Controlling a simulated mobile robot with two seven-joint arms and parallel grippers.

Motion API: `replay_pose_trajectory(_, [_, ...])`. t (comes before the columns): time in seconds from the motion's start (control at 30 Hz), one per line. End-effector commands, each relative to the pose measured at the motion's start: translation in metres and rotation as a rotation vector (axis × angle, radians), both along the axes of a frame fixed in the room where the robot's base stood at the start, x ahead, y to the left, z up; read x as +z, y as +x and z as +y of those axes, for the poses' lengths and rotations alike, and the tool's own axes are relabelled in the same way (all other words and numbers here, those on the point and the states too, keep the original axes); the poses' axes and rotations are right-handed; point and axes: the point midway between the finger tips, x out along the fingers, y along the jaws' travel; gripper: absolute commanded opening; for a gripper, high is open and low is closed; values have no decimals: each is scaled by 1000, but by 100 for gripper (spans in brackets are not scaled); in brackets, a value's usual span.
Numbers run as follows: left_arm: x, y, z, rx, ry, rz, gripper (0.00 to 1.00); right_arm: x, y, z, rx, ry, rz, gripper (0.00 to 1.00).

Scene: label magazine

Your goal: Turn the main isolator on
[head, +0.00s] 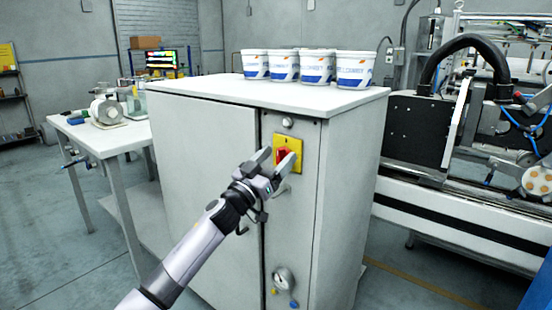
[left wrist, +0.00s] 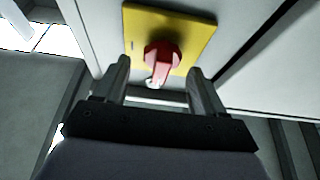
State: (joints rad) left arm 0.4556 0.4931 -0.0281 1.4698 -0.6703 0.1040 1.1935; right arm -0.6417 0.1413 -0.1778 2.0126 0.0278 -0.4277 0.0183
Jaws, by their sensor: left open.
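The main isolator is a red rotary handle (head: 284,155) on a yellow plate (head: 294,144), mounted on the front of a grey cabinet (head: 205,150). In the left wrist view the red handle (left wrist: 162,58) stands out from the yellow plate (left wrist: 196,30), its grip end towards my gripper. My left gripper (head: 277,161) is open in front of the plate. In the left wrist view its fingers (left wrist: 158,82) are spread on either side of the handle's lower end, with gaps visible. I cannot tell whether the fingertips reach past the handle. My right gripper is not in view.
Several white and blue tubs (head: 318,66) stand on the cabinet top. A round gauge (head: 284,279) sits low on the cabinet front. A machine (head: 450,130) stands to the right, a white table (head: 95,135) to the left. The floor in front left is clear.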

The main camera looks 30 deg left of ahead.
Motion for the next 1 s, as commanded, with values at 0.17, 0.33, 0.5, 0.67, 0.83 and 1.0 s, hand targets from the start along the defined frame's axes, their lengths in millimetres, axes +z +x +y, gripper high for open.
replay_pose_trajectory(0.17, [1, 3, 0, 0, 0, 1, 70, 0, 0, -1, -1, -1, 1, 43])
replay_pose_trajectory(0.33, [1, 3, 0, 0, 0, 1, 70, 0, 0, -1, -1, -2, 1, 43])
replay_pose_trajectory(0.5, [1, 3, 0, 0, 0, 1, 15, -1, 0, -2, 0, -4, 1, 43])
replay_pose_trajectory(0.67, [1, 2, 0, 0, 3, 1, 14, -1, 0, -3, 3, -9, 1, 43])
replay_pose_trajectory(0.83, [1, 2, 0, 1, 30, 0, 14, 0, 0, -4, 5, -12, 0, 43])
replay_pose_trajectory(1.0, [1, 2, 0, 1, 109, -7, 14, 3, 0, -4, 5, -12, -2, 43])
